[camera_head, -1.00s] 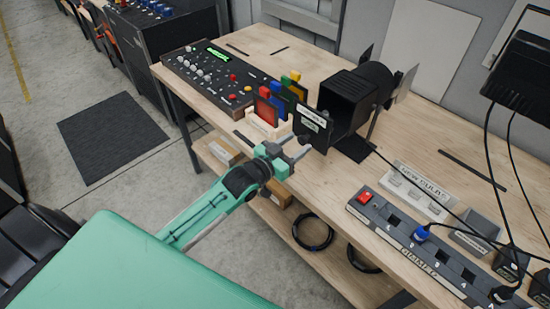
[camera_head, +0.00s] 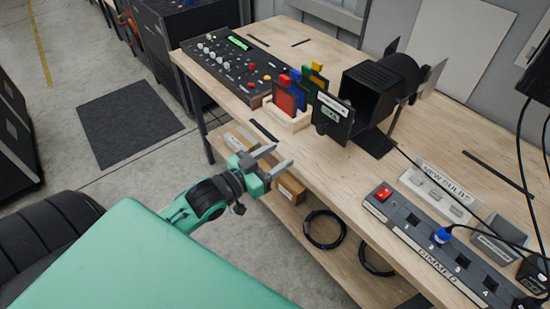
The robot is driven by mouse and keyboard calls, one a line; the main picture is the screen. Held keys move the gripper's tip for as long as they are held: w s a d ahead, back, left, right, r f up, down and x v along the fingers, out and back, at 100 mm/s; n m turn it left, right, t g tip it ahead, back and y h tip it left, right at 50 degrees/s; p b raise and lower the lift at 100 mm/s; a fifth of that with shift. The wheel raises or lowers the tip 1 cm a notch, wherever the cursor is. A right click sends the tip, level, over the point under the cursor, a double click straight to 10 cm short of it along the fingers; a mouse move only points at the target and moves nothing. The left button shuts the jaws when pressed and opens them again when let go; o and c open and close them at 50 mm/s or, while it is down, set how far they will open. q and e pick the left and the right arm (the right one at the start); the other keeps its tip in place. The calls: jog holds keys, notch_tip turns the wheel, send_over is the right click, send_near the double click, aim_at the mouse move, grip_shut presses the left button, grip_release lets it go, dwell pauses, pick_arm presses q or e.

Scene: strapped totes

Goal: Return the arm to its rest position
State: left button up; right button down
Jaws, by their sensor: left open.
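My left arm comes in from the lower left, green with black joints. My left gripper (camera_head: 272,163) is open and empty, in front of the workbench's near edge and apart from it. Its two grey fingers point right, over the lower shelf as seen from above. The wooden workbench (camera_head: 400,195) runs across the view. My right gripper is not in view.
On the bench stand a control panel (camera_head: 228,62), a rack of coloured gel frames (camera_head: 287,100), a black stage lamp (camera_head: 372,92) with a dark framed plate (camera_head: 333,115) at its front, and a power strip (camera_head: 425,240). Cables hang at right.

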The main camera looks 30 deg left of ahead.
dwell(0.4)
pick_arm(q)
jog(key=w+a+f+n+g+y, duration=0.1)
jog(key=a+f+g+y, duration=0.15)
jog(key=f, duration=0.85)
jog(key=a+f+n+g+y, duration=0.1)
jog(key=a+f+y, duration=0.15)
jog(key=f, duration=0.95)
jog(key=s+a+f+g, duration=0.1)
jog(key=s+f+g, duration=0.15)
jog(key=f, duration=0.65)
jog(key=s+a+f+g, duration=0.15)
jog(key=s+f, duration=0.25)
jog(key=f, duration=0.4)
jog(key=s+d+f+g+y, duration=0.1)
jog(key=s+f+g, duration=0.2)
jog(key=s+f, duration=1.05)
jog(key=s+d+f+g, duration=0.2)
jog(key=s+f, duration=0.4)
jog(key=s, duration=0.4)
jog(key=s+d+f+g, duration=0.3)
jog(key=s+f, duration=0.3)
jog(key=s, duration=0.5)
jog(key=shift+d+f, duration=0.4)
jog(key=shift+d, duration=0.2)
jog(key=shift+r+g, duration=0.1)
jog(key=shift+g, duration=0.15)
